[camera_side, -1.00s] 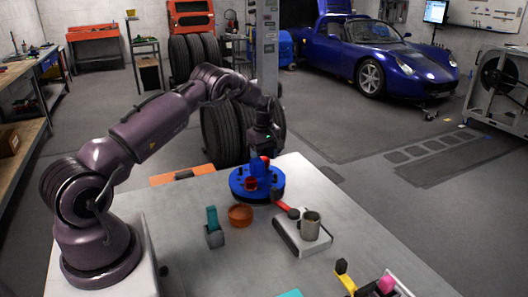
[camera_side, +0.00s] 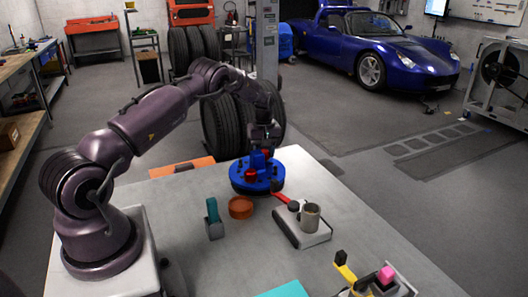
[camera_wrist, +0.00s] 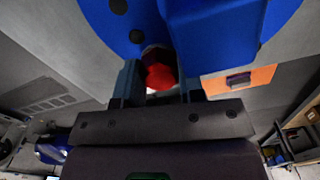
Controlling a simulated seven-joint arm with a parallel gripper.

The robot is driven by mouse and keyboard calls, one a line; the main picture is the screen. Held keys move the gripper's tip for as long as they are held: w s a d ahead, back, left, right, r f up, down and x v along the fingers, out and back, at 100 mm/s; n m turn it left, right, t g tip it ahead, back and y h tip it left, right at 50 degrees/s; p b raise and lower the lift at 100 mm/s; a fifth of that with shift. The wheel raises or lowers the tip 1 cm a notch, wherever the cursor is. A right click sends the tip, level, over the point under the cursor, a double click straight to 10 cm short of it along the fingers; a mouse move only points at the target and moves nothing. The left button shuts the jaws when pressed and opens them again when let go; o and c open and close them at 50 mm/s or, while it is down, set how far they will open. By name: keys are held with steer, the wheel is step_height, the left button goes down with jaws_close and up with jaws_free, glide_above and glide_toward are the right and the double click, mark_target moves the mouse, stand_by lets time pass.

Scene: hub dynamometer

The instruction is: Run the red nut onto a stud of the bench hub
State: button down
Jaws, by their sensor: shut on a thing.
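The bench hub (camera_side: 240,184) is a blue disc with a raised blue centre and dark studs or holes, near the far end of the table. Its blue face (camera_wrist: 95,15) fills the top of the wrist view. My gripper (camera_side: 265,147) is just above and behind the hub's raised centre. In the wrist view its fingers (camera_wrist: 160,85) are shut on the red nut (camera_wrist: 159,76), close against the hub face. Whether the nut is on a stud is hidden. Another red piece (camera_side: 250,175) sits at the front of the hub.
An orange dish (camera_side: 240,208), a teal-handled tool in a grey holder (camera_side: 214,230), and a metal cup (camera_side: 310,217) on a grey block (camera_side: 301,234) stand nearer. A red-handled tool (camera_side: 280,197) lies beside the block.

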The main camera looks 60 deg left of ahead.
steer(key=m, duration=1.9)
steer(key=shift+m, duration=0.3)
steer(key=c, duration=1)
jaws_free()
steer(key=shift+o, duration=0.6)
steer(key=shift+d+r, duration=0.15)
steer(key=shift+r, duration=1.5)
